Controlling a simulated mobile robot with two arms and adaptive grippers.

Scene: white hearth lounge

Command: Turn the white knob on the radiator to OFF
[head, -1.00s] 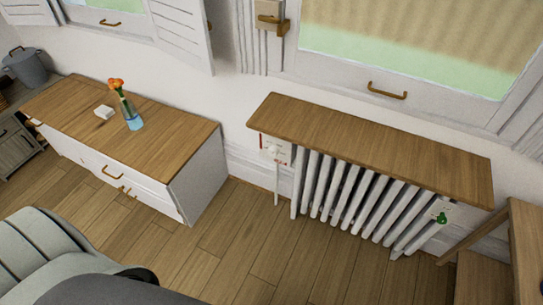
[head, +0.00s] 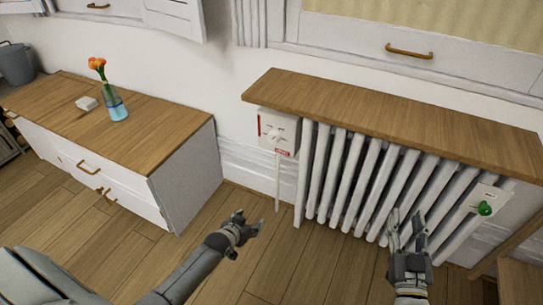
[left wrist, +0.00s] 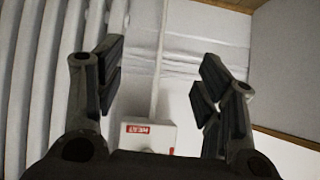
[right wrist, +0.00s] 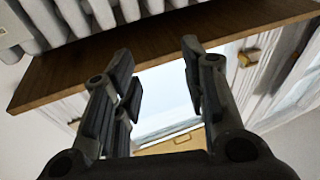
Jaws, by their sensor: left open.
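The radiator (head: 345,185) stands under a wooden shelf in the head view. At its left end is a white box (head: 277,130) with red markings and the white knob (head: 273,136) on its front; the knob's setting is too small to read. The box also shows in the left wrist view (left wrist: 150,140), between and beyond the fingers, with a red label. My left gripper (head: 250,224) is open and empty, below and left of the box, apart from it. My right gripper (head: 406,222) is open and empty in front of the radiator's right half; its wrist view looks up past the shelf.
A green knob (head: 485,208) is on a plate at the radiator's right end. The wooden shelf (head: 380,110) overhangs the radiator. A white cabinet (head: 185,175) with a vase (head: 118,108) stands at left. A pipe (head: 278,185) runs down below the box. Floor between is clear.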

